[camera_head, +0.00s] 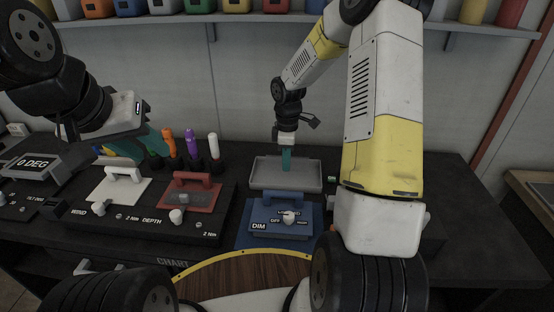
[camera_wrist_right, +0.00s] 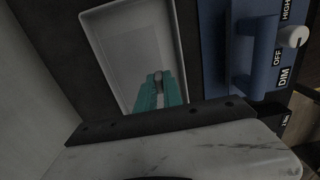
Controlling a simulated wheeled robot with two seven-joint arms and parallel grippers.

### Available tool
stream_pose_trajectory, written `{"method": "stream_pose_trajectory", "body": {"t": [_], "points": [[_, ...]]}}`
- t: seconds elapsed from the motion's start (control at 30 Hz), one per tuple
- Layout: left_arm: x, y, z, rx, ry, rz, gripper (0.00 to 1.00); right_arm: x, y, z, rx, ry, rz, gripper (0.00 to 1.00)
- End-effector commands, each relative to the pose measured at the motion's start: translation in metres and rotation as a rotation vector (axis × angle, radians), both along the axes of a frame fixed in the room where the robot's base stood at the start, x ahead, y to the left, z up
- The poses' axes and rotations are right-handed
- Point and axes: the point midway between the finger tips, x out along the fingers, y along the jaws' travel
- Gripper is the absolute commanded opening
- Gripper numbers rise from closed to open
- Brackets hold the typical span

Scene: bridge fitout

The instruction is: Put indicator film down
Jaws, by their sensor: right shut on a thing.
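My right gripper (camera_head: 286,160) points straight down over the grey tray (camera_head: 258,184), with its teal fingers close together. In the right wrist view its fingertips (camera_wrist_right: 158,88) close on a small grey piece (camera_wrist_right: 158,76), which I take as the indicator film; most of it is hidden by the fingers. I cannot tell whether the piece touches the tray floor. My left gripper (camera_head: 138,143) is at the left above the console, with teal fingers partly hidden, so its opening is unclear.
A blue DIM panel (camera_head: 255,237) with a handle and white knob stands in front of the tray. Left of it are a red-brown handled plate (camera_head: 195,202), a white handled plate (camera_head: 112,192) and upright orange, purple and white pens (camera_head: 191,143). Bins line the back shelf (camera_head: 230,17).

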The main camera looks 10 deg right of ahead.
Motion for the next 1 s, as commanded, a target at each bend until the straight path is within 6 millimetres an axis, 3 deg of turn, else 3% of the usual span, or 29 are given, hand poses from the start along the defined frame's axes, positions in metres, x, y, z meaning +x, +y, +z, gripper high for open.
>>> {"method": "stream_pose_trajectory", "body": {"t": [0.47,0.8,0.83,0.93,1.0], "points": [[0.0,0.0,0.0,0.0,0.001,0.0,0.36,-0.001,0.0,-0.054,0.0,0.002,0.001,0.0],[0.0,0.0,0.0,0.0,0.001,0.0,0.36,0.0,0.0,-0.058,0.0,0.0,0.0,0.0],[0.0,0.0,0.0,0.0,0.001,0.0,0.36,0.0,0.0,-0.058,0.001,0.0,0.0,0.13],[0.0,0.0,0.0,0.0,0.001,0.0,0.36,0.0,0.0,-0.058,0.001,0.0,0.0,0.32],[0.0,0.0,0.0,0.0,0.001,0.0,0.36,0.0,0.0,-0.058,0.001,0.0,0.0,0.32]]}}
